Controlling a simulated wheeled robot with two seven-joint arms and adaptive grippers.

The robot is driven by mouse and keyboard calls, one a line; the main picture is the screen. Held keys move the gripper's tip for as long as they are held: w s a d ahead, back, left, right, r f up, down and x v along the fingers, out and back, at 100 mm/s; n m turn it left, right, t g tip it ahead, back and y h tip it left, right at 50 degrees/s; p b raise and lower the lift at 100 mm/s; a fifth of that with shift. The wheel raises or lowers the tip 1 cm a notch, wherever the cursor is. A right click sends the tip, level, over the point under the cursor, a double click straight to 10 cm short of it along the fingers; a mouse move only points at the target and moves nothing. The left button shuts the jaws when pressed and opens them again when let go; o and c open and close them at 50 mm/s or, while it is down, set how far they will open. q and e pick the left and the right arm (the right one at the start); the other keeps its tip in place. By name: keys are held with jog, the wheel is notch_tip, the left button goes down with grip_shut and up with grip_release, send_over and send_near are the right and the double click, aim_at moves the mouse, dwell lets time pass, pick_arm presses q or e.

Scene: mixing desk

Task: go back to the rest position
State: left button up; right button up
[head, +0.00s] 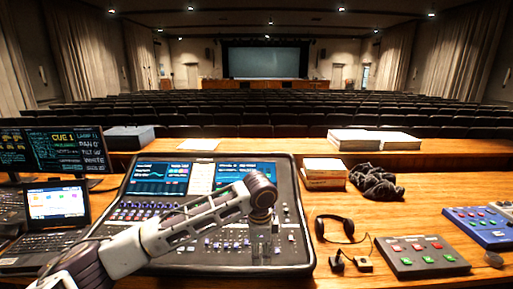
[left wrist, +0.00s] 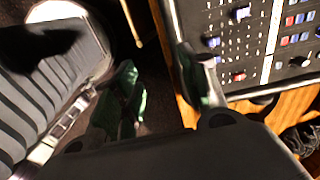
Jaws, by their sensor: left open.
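My left arm (head: 205,222) comes in from the lower left and reaches across the picture in front of the mixing console (head: 130,190). My left gripper (head: 262,240) hangs down at the arm's end, over the console's lower right part in the head view. In the left wrist view its two fingers stand apart with nothing between them (left wrist: 158,65). That view shows the console (left wrist: 262,45) at the upper right, with the desk's wooden edge and dark floor beside it. My right gripper is not in view.
A laptop (head: 57,203) and monitors (head: 55,150) stand left. A headset (head: 340,228), a button box (head: 421,256), a dark cloth bundle (head: 376,182) and stacked books (head: 324,172) lie right of the console. A blue box (head: 478,226) is at far right.

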pick_arm(q)
jog(key=shift+s+d+f+n+t+h, duration=0.65)
jog(key=shift+s+f+n+h, duration=1.95)
jog(key=shift+s+f, duration=2.4)
jog(key=s+a+f+n+y, duration=0.25)
jog(key=s+a+n, duration=0.2)
jog(key=a, duration=0.35)
jog(key=s+a+f+n+t+y, duration=0.1)
jog(key=s+a+f+n, duration=0.3)
jog(key=a, duration=0.5)
jog(key=s+a+f+n+y, duration=0.2)
jog(key=s+a, duration=0.3)
jog(key=a, duration=0.3)
notch_tip(320, 180, down, 33)
jog(key=s+g, duration=0.1)
jog(key=s, duration=0.2)
jog(key=s+a+f, duration=0.2)
jog(key=s+f, duration=0.8)
jog(key=s, duration=0.1)
jog(key=s+a+f+g, duration=0.1)
jog(key=s+a+f, duration=0.1)
jog(key=s+f, duration=0.8)
jog(key=shift+s, duration=0.5)
